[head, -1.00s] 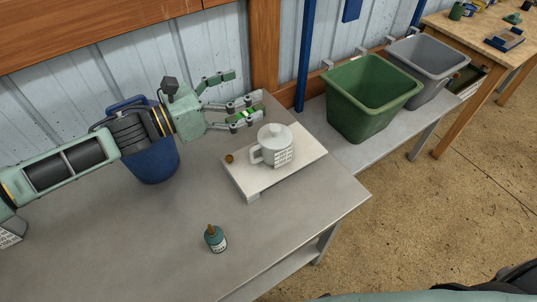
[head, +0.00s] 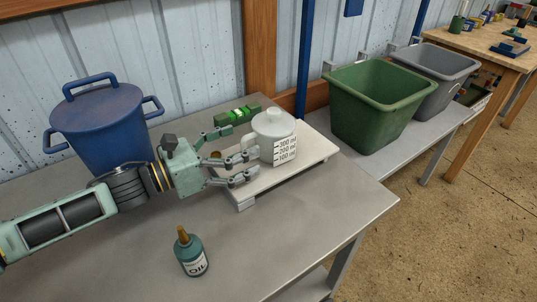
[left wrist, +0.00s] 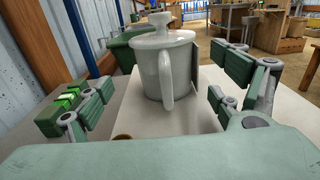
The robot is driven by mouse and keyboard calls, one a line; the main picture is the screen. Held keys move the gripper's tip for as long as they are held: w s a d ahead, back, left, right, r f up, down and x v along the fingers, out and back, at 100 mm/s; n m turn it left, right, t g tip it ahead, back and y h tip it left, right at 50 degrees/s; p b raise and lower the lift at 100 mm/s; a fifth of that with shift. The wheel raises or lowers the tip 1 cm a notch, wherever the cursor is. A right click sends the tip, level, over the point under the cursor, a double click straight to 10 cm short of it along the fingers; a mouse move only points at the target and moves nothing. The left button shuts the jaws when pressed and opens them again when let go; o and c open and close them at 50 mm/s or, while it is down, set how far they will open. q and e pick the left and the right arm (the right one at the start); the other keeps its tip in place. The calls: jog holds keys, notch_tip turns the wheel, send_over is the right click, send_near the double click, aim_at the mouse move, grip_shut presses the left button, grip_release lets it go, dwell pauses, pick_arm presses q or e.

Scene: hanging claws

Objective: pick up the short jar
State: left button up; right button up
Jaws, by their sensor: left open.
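The short jar (head: 277,140) is pale grey-white, with a knobbed lid, a side handle and ml markings. It stands upright on a white raised board (head: 308,160). My left gripper (head: 243,156) is open and empty, low on the handle side of the jar, its fingers pointing at it. In the left wrist view the jar (left wrist: 165,62) stands ahead between the spread fingers, its handle facing the palm. A gap shows between the handle and the palm; I cannot tell whether any fingertip touches. My right gripper is out of view.
A blue lidded pot (head: 105,125) stands behind my left arm. A green block-like item (head: 238,115) lies behind the board. An oil bottle (head: 191,252) stands at the front. Green (head: 370,105) and grey (head: 440,75) bins stand at right. The table's front right is clear.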

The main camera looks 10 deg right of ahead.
aim_at(258, 137)
pick_arm(q)
jog(key=x, duration=0.6)
jog(key=shift+s+d+r, duration=0.3)
jog(key=shift+d, duration=0.15)
jog(key=shift+w+d, duration=0.25)
jog(key=shift+d, duration=0.15)
jog(key=c, duration=1.5)
